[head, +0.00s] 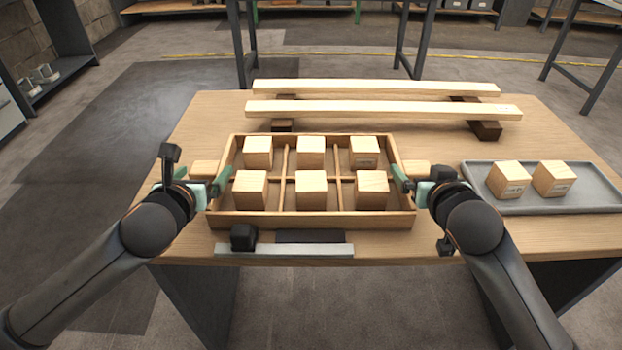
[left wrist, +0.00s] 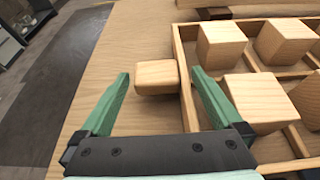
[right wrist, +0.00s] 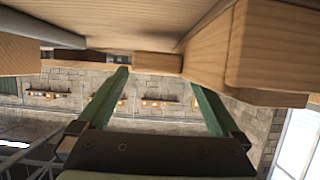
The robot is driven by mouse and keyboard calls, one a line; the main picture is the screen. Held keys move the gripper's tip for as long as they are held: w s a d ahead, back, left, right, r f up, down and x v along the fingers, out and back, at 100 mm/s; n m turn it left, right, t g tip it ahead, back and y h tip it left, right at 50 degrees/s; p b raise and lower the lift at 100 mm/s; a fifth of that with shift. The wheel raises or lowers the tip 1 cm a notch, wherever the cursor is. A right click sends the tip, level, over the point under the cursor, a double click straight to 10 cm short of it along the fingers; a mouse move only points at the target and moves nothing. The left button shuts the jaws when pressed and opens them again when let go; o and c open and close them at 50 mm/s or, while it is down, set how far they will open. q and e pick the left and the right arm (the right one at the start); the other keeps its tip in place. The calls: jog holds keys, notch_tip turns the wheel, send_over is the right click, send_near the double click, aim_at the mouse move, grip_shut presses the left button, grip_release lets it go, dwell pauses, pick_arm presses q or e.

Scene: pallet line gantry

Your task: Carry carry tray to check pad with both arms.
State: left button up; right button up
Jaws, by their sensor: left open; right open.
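The carry tray (head: 310,219) is a shallow wooden box with dividers on the table, holding several wooden cubes, with a block handle at each end. My left gripper (head: 190,182) is open at the left handle (head: 205,168). In the left wrist view, that handle (left wrist: 157,77) lies between and just beyond the fingertips, with no grip visible. My right gripper (head: 430,181) is open beside the right handle (head: 416,169). The right wrist view shows its open fingers (right wrist: 158,80) close to wooden surfaces; their exact contact is unclear. I cannot tell which surface is the check pad.
Two long pale rails (head: 380,110) lie on dark blocks behind the tray. A grey tray (head: 590,197) with two cubes stands at right. A pale bar (head: 285,250), a black block (head: 243,236) and a dark strip (head: 310,236) lie at the front edge.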

pick_arm(q)
jog(key=shift+x, duration=1.45)
pick_arm(e)
jog(key=shift+x, duration=1.4)
pick_arm(q)
jog(key=shift+c, duration=0.4)
pick_arm(e)
jog(key=shift+c, duration=0.4)
pick_arm(q)
grip_shut()
pick_arm(e)
grip_shut()
pick_arm(q)
jog(key=shift+r, duration=0.25)
pick_arm(e)
jog(key=shift+r, duration=0.25)
